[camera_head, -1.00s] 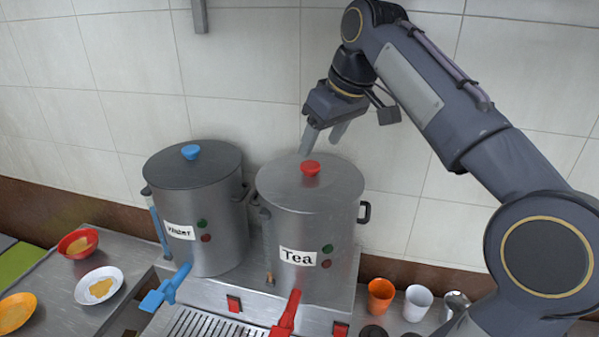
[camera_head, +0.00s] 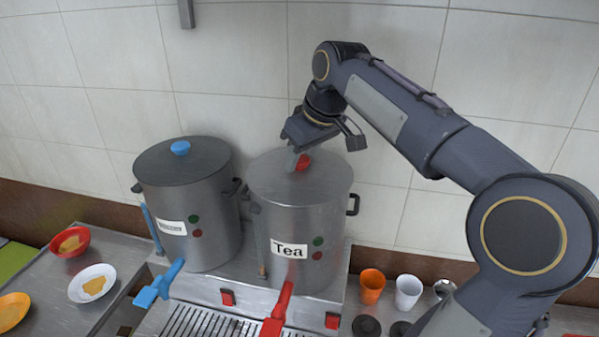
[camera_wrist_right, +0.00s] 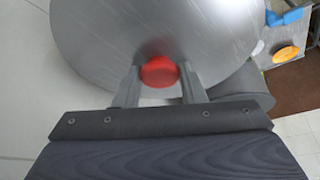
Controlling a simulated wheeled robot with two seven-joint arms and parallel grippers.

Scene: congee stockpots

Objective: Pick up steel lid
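The steel lid (camera_head: 325,172) with a red knob (camera_head: 303,162) sits on the pot labelled Tea (camera_head: 300,225). My right gripper (camera_head: 298,160) is down at the lid, with a finger beside the red knob. In the right wrist view, the lid (camera_wrist_right: 110,40) fills the top and its red knob (camera_wrist_right: 159,72) lies between the two spread fingers of my right gripper (camera_wrist_right: 160,85). Gaps seem to show between the knob and the fingers. My left gripper is not in view.
A second steel pot (camera_head: 190,225) with a dark lid and blue knob (camera_head: 180,148) stands close on the left. An orange cup (camera_head: 372,285) and a white cup (camera_head: 408,291) stand to the right. Bowls and plates lie at left. The tiled wall (camera_head: 240,60) is behind.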

